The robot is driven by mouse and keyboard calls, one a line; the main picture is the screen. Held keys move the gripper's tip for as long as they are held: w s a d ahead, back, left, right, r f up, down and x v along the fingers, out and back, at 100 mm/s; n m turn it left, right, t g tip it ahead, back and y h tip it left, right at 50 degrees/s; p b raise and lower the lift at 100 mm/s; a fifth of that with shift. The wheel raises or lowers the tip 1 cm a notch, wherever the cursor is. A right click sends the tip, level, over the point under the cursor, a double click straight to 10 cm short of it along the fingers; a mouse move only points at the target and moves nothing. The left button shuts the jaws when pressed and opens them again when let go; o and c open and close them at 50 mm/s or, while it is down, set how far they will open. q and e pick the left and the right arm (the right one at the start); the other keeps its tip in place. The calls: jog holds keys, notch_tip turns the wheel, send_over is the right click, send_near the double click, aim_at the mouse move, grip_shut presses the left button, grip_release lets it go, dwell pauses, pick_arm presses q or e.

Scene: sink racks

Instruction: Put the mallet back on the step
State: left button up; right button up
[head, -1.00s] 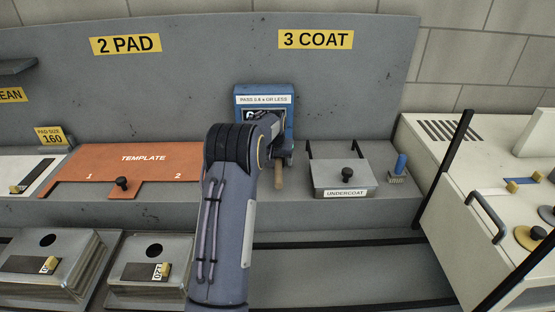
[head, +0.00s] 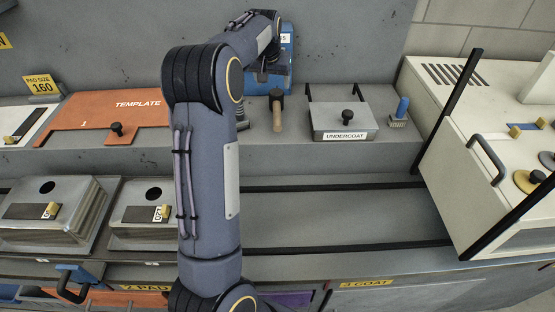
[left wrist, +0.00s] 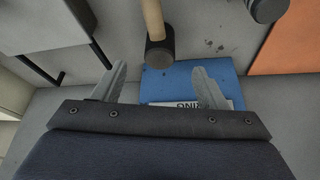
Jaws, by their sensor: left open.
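The mallet (head: 277,112) has a pale wooden handle and a dark head. It lies on the grey step (head: 290,150), head toward the blue gauge unit (head: 287,62), handle toward the front edge. In the left wrist view the mallet's dark head (left wrist: 160,53) and part of its handle show just beyond my fingertips. My left gripper (left wrist: 164,78) is open and empty, its fingers spread either side of the line of the mallet head, apart from it. In the head view my left arm hides most of the gripper (head: 268,76). My right gripper is not in view.
The undercoat box (head: 343,120) with a black knob and a blue-handled brush (head: 400,112) stand right of the mallet. The orange template (head: 85,112) lies to the left. Metal boxes (head: 50,210) stand lower left. A white machine (head: 480,140) is at the right.

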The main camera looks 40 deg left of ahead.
pick_arm(q)
jog(key=s+d+r+m+t+h, duration=0.1)
jog(key=s+d+h, duration=0.2)
jog(key=s+d, duration=0.9)
jog(key=s+d+r+m+h, duration=0.1)
jog(key=s+d+r+h, duration=0.1)
jog(key=s+d, duration=1)
jog(key=s+d+f, duration=0.2)
jog(key=s+f, duration=0.1)
jog(key=s, duration=0.2)
jog(key=s+d+f+m+h, duration=0.1)
jog(key=s+d+f, duration=0.2)
jog(key=s, duration=0.2)
jog(key=shift+d+m, duration=0.15)
jog(key=shift+m, duration=0.15)
